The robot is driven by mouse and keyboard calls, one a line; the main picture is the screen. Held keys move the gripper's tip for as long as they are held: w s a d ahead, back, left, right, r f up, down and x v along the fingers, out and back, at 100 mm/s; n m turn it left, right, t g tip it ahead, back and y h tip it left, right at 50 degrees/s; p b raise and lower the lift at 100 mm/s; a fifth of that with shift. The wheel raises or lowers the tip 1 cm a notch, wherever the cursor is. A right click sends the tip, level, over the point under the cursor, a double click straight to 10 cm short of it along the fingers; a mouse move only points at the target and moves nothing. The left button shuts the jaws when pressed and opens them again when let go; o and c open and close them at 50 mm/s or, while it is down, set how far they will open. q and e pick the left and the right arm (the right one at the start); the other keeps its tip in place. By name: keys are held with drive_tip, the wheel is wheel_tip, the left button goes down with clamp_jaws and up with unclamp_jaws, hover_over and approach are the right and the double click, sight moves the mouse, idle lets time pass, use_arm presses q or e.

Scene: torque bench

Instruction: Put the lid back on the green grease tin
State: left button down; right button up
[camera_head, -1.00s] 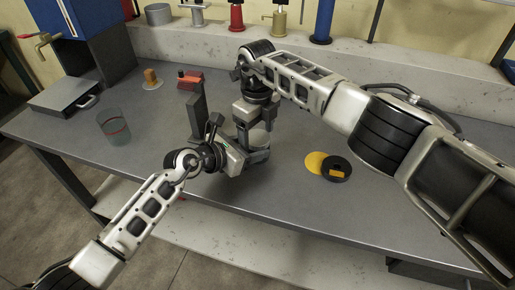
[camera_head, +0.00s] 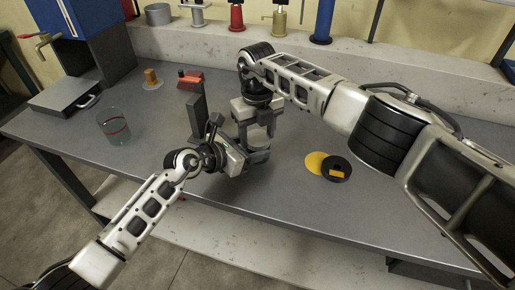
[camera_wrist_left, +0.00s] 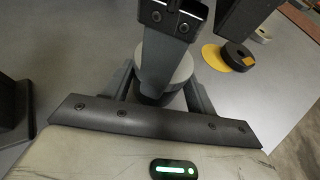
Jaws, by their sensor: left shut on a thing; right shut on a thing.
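My left gripper (camera_head: 257,156) and right gripper (camera_head: 259,135) meet over the middle of the bench, the right one coming down from above. In the left wrist view, a pale grey round thing (camera_wrist_left: 172,69) sits at the left gripper's fingers, with a darker part below it. It looks like the grease tin or its lid; no green shows. The left gripper is shut on what seems to be the tin. The right gripper is shut on what seems to be the lid. The fingers hide most of both, so I cannot tell whether lid and tin touch.
A yellow disc (camera_head: 314,161) and a black ring with a yellow patch (camera_head: 336,173) lie right of the grippers. A clear glass (camera_head: 113,127) and grey case (camera_head: 64,97) are left. The front right bench is clear.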

sight(258, 137)
drive_tip(key=shift+m, duration=0.5)
drive_tip(key=o, duration=1.1)
drive_tip(key=shift+c, duration=0.2)
drive_tip(key=shift+r, duration=2.3)
drive_tip(key=shift+c, duration=0.4)
